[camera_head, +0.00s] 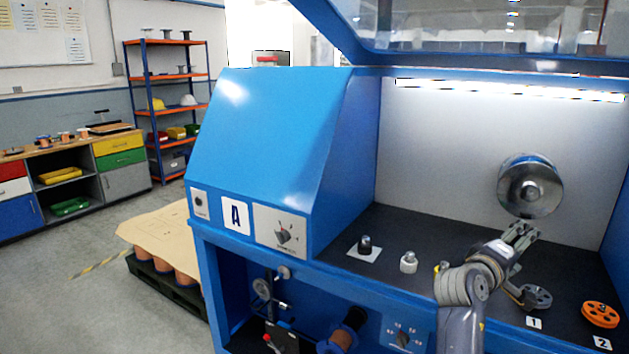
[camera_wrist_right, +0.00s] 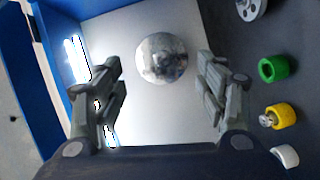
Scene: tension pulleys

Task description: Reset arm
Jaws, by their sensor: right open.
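My right arm reaches up from the bottom of the head view into the blue machine's open bay. My right gripper (camera_head: 522,232) is open and empty, just below and in front of the round metal disc (camera_head: 530,186) on the bay's back wall. In the right wrist view the two fingers of the gripper (camera_wrist_right: 162,88) are spread wide, with the disc (camera_wrist_right: 162,58) seen between them and beyond, apart from both. My left gripper does not show.
On the dark bay floor stand a grey pulley (camera_head: 537,297), an orange pulley (camera_head: 600,313), a white piece (camera_head: 408,262) and a black piece (camera_head: 365,245). The wrist view shows a green ring (camera_wrist_right: 273,69) and a yellow ring (camera_wrist_right: 281,116). A blue sloped housing (camera_head: 270,150) bounds the bay's left.

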